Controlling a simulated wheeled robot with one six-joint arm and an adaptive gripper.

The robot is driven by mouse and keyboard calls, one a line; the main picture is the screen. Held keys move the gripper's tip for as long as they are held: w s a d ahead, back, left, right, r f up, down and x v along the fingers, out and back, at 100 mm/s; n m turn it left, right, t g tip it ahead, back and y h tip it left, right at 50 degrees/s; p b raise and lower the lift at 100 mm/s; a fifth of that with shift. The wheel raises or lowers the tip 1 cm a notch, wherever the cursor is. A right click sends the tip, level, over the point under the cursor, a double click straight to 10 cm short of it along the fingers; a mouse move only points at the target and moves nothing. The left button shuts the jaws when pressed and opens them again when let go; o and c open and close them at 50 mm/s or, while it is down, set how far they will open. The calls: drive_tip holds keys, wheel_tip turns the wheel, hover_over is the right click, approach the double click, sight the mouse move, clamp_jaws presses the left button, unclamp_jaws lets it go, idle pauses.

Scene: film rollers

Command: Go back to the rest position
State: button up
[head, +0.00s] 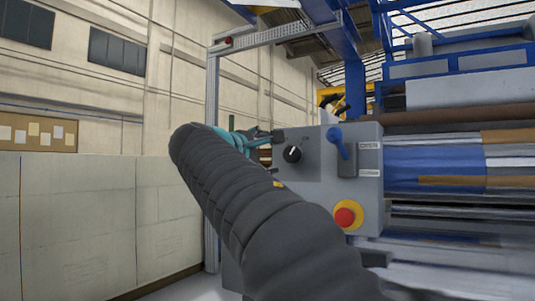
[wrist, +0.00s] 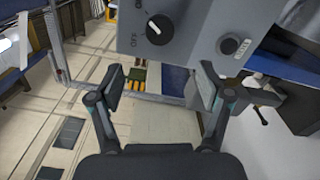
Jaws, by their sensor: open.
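My gripper (wrist: 157,86) is open in the wrist view, with its two fingers wide apart and nothing between them. The grey control panel (wrist: 188,12) lies beyond the fingertips. A black rotary knob (wrist: 159,30) with a white mark sits on the panel, near an OFF label. In the head view my dark sleeved arm reaches up and left across the panel's left side, hiding part of it. Only a teal and dark part of my gripper (head: 262,137) shows near the knob (head: 292,154). Whether it touches the panel cannot be told.
The panel also carries a blue lever (head: 338,143) and a red button (head: 345,217) on a yellow ring. Film rollers (head: 450,175) fill the right side. A metal frame post (head: 212,150) stands behind my arm. A pale low wall (head: 80,225) is at left.

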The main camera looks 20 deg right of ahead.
idle(0.3)
drive_tip(key=a+f+m+g+y, duration=0.1)
drive_tip(key=a+f+m+y, duration=0.2)
drive_tip(key=f, duration=0.9)
drive_tip(key=a+f+g+y, duration=0.15)
drive_tip(key=f+y, duration=0.25)
drive_tip(key=f, duration=0.8)
drive_tip(key=s+a+f+m+g+y, duration=0.1)
drive_tip(key=s+a+f+m+y, duration=0.1)
drive_tip(key=s+f, duration=1)
drive_tip(key=s+a+f+m+g+y, duration=0.2)
drive_tip(key=s+f+m+y, duration=0.3)
drive_tip(key=s+f, duration=0.7)
drive_tip(key=s, duration=0.5)
drive_tip(key=shift+s+a+f+m, duration=0.15)
drive_tip(key=shift+s+a+m, duration=0.15)
drive_tip(key=shift+m, duration=0.1)
